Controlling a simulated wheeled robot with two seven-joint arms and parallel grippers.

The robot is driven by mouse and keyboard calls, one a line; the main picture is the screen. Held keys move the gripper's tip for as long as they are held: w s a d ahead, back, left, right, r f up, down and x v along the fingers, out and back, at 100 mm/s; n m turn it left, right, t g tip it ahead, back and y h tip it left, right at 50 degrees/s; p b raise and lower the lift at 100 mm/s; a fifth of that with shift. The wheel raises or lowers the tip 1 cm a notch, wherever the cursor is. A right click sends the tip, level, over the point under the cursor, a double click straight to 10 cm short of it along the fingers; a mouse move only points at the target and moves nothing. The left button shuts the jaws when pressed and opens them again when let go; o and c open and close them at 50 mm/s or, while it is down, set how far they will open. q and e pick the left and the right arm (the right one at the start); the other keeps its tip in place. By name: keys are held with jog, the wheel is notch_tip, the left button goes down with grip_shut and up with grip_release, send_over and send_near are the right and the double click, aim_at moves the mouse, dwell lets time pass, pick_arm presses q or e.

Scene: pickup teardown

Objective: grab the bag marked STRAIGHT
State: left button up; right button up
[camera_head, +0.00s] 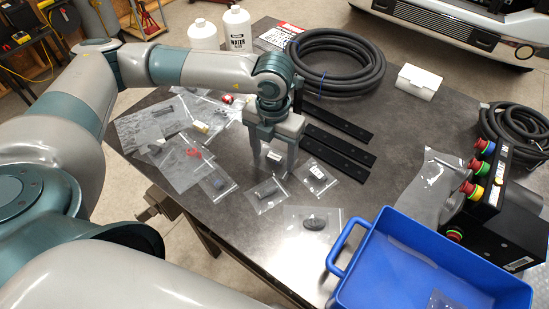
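Several clear plastic bags with small parts lie on the dark table, and I cannot read the word STRAIGHT on any of them. My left gripper (272,168) points down over the bags near the table's middle, its two fingers apart. A bag with a pale label (273,156) shows between the fingers; I cannot tell whether they touch it. Close by are a bag with a dark part (266,189), a bag with a white part (317,171) and a bag with a dark oval part (314,222). My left arm partly hides the bags behind it. My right gripper is not in view.
A blue bin (345,252) stands at the front right with a bag inside. Black flat bars (335,152), a coiled hose (337,62), a white box (418,82), white bottles (237,30) and a button box (480,215) occupy the table. Bare tabletop lies right of the bars.

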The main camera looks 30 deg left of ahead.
aim_at(274, 158)
pick_arm(q)
jog(key=c, duration=1)
jog(key=shift+r, duration=0.15)
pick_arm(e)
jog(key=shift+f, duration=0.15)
